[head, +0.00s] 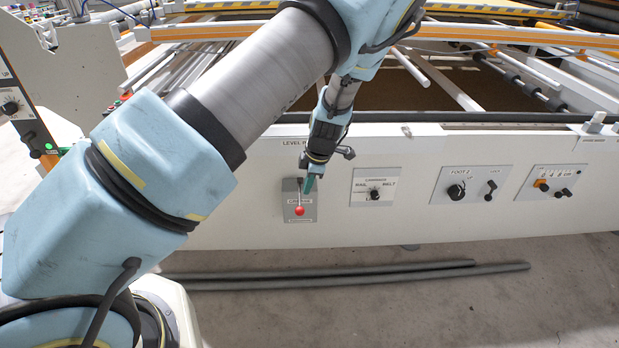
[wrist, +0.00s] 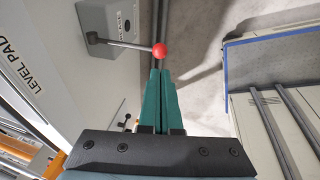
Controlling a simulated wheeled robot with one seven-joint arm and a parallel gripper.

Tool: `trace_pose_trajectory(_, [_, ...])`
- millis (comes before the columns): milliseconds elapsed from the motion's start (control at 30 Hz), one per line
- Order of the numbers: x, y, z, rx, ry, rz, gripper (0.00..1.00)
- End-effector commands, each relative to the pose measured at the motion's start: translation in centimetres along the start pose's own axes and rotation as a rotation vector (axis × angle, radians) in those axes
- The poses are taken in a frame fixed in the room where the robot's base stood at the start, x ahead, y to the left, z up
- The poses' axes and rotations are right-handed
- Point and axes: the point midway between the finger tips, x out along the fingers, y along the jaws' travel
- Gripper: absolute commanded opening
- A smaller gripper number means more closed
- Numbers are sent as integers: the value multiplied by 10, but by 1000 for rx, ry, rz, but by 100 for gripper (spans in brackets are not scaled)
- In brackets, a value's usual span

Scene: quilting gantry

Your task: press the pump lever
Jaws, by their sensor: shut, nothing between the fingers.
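The pump lever is a thin metal rod with a red ball knob (head: 299,211), mounted on a grey box (head: 309,211) on the white front panel. In the wrist view the rod sticks out from the grey box (wrist: 92,20) and ends in the red knob (wrist: 159,50). My gripper (head: 310,184) has its teal fingers shut and empty, pointing down in front of the box, just above the knob in the head view. My fingers hide part of the box in the head view.
Grey pipes (head: 350,275) lie on the floor below. An orange rail (head: 500,36) runs behind.

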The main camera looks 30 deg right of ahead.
Motion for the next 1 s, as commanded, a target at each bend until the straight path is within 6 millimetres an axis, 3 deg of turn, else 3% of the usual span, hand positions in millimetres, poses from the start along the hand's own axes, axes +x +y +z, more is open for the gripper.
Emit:
trace_pose_trajectory(200, [44,0,-2,-2,2,-3,0])
trace_pose_trajectory(400, [72,0,-1,0,1,-2,0])
trace_pose_trajectory(600, [86,0,0,0,0,0,0])
trace_pose_trajectory(1000, [88,0,1,0,-1,2,0])
